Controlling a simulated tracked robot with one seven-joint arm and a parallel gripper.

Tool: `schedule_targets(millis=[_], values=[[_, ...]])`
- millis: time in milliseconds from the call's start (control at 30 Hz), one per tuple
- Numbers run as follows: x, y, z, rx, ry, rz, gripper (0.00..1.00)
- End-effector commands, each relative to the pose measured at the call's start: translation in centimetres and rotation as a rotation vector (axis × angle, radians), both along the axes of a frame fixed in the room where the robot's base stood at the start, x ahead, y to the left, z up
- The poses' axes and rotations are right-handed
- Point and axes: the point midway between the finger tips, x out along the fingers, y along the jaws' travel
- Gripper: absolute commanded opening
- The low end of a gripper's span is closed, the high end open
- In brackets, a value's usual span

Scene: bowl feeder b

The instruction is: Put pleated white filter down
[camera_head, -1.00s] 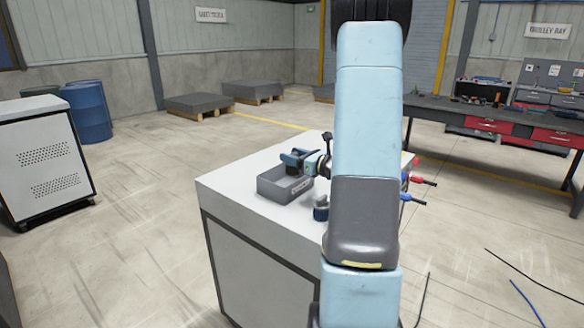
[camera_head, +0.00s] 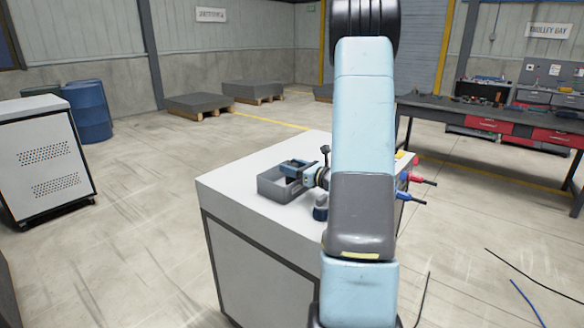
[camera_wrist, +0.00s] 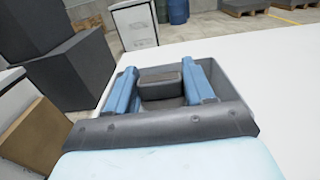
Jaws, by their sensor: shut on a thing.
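My gripper (camera_head: 294,167) has blue fingers and is at the open grey tray (camera_head: 270,190) on the white cabinet top. In the wrist view, its fingers (camera_wrist: 160,78) stand apart on both sides of a dark grey boxy thing (camera_wrist: 160,90), and my gripper is shut on it. I cannot make out white or pleats on this thing. The tray's rim (camera_wrist: 160,70) shows around and beyond the fingers. Whether the held thing touches the tray floor is hidden. No separate white filter can be made out in either view.
A small dark blue and grey part (camera_head: 320,208) stands right of the tray. The white cabinet top (camera_head: 235,178) is clear on the left. Dark grey boxes (camera_wrist: 72,70) and a brown box (camera_wrist: 35,135) show at left in the wrist view.

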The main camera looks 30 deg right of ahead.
Motion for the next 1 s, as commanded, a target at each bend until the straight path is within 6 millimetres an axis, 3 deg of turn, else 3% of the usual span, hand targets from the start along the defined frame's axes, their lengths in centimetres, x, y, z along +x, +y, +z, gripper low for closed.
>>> schedule_targets(millis=[400,433,500,667,1000], values=[[-0.02,-0.03,-0.79,0.0,0.0,-0.001,0.21],[-0.02,-0.04,-0.79,0.0,0.0,-0.001,0.56],[-0.02,-0.04,-0.79,0.0,0.0,-0.001,0.62],[-0.02,-0.05,-0.78,0.0,0.0,-0.001,0.78],[-0.03,-0.07,-0.38,-0.001,-0.001,-0.001,0.78]])
